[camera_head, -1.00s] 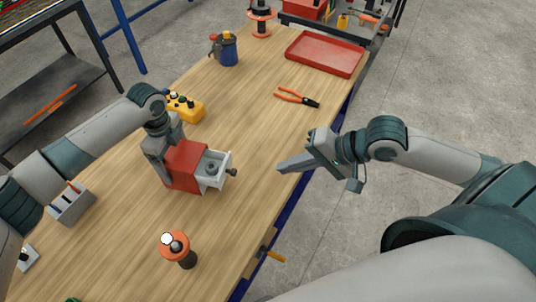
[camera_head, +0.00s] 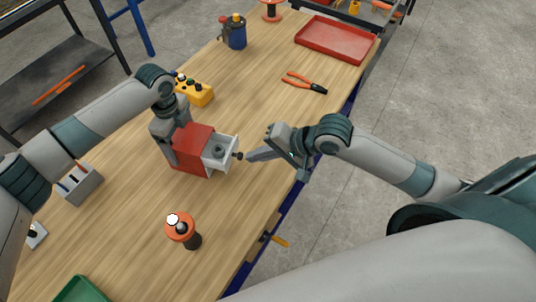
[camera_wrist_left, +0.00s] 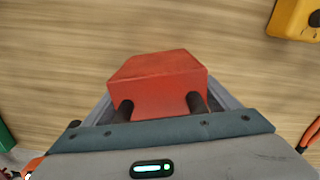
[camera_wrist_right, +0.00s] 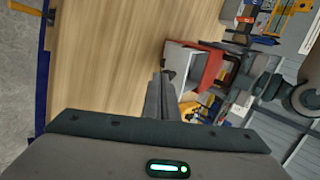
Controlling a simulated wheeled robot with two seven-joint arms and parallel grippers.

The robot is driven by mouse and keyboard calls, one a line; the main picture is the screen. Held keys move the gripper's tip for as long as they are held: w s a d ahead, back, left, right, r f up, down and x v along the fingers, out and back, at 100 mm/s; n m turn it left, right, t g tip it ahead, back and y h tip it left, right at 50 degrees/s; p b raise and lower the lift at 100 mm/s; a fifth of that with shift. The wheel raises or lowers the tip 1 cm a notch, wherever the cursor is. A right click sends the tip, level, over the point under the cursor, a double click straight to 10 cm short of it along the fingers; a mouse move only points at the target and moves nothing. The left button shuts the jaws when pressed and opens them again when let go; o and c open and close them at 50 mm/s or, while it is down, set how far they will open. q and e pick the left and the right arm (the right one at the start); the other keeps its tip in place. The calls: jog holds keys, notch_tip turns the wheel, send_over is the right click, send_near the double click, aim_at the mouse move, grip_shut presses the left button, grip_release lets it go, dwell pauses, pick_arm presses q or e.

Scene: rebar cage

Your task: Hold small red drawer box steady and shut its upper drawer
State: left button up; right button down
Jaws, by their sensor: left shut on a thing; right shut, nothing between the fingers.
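The small red drawer box (camera_head: 190,146) stands on the wooden bench, with its light grey upper drawer (camera_head: 221,152) pulled out toward the right. A round dark item lies in the drawer, and a dark knob (camera_head: 238,156) is on its front. My left gripper (camera_head: 172,143) is shut on the box; the left wrist view shows the red body (camera_wrist_left: 158,78) between its fingers. My right gripper (camera_head: 250,157) is shut and empty, its fingertips at or very near the knob. Whether they touch I cannot tell. The right wrist view shows the drawer (camera_wrist_right: 182,62) just beyond the fingers (camera_wrist_right: 158,98).
An orange-topped spool (camera_head: 182,230) stands in front of the box. A yellow button box (camera_head: 195,93) is behind it. Orange-handled pliers (camera_head: 304,83), a blue container (camera_head: 236,35) and a red tray (camera_head: 337,40) lie farther back. A grey holder (camera_head: 82,186) stands at left.

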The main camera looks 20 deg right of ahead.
jog(key=shift+w+a, duration=0.3)
jog(key=shift+a, duration=0.05)
pick_arm(q)
jog(key=shift+r, duration=0.1)
pick_arm(e)
jog(key=w+a, duration=0.4)
jog(key=a, duration=0.1)
jog(key=shift+w+a, duration=0.2)
jog(key=shift+w, duration=0.15)
pick_arm(q)
jog(key=shift+d, duration=0.1)
jog(key=shift+s, duration=0.1)
pick_arm(e)
jog(key=shift+s, duration=0.1)
jog(key=shift+s+d, duration=0.25)
jog(key=shift+d, duration=0.15)
jog(key=s+d, duration=0.2)
jog(key=shift+s+d+r, duration=0.15)
jog(key=shift+d+r, duration=0.05)
jog(key=shift+d, duration=0.2)
send_near(231, 150)
jog(key=s+d, duration=0.2)
jog(key=shift+d+r, duration=0.25)
